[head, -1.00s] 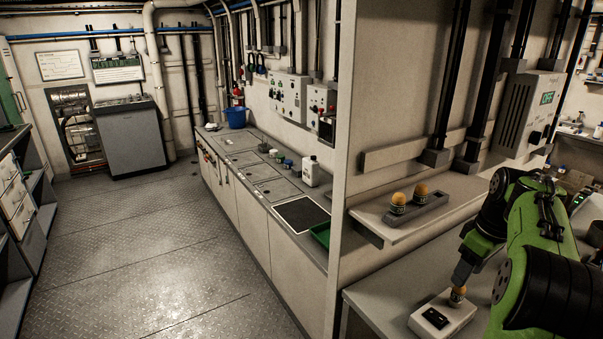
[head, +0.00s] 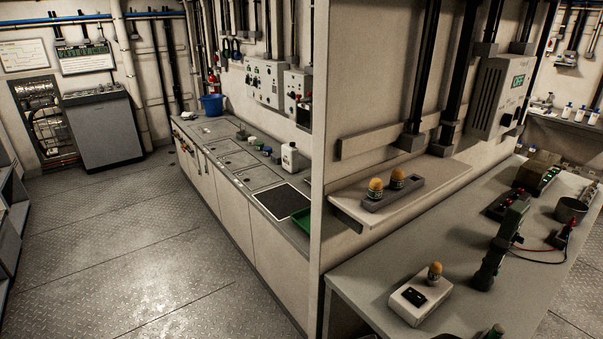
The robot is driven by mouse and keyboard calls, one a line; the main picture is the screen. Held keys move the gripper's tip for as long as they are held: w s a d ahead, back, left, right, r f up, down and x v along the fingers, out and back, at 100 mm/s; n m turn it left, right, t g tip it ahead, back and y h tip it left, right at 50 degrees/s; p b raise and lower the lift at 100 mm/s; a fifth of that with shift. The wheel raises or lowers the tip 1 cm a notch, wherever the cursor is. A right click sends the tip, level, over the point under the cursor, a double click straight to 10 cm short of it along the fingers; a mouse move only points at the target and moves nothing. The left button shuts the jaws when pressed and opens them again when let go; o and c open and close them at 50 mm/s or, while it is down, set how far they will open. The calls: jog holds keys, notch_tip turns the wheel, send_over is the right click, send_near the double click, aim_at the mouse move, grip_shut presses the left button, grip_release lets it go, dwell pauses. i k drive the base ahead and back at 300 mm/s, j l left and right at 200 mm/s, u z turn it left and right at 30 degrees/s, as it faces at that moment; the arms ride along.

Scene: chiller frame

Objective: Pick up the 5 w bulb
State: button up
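Three amber bulbs with dark bases are in view. One bulb (head: 435,272) stands upright on a small white box with a dark panel (head: 420,298) on the right-hand bench. Two more, a left bulb (head: 376,188) and a right bulb (head: 398,178), stand in a grey holder (head: 405,195) on the wall shelf. Their markings are too small to read, so I cannot tell which is the 5 w bulb. My gripper is not in view.
A partition edge (head: 318,150) stands left of the bench. The floor at left is clear.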

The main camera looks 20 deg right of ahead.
aim_at(435, 273)
jog(key=z, duration=1.45)
jog(key=i+j+u, duration=0.1)
jog(key=i+j, duration=0.25)
jog(key=j, duration=0.15)
jog(key=i+j, duration=0.35)
jog(key=j+u, duration=0.05)
jog(key=j, duration=0.05)
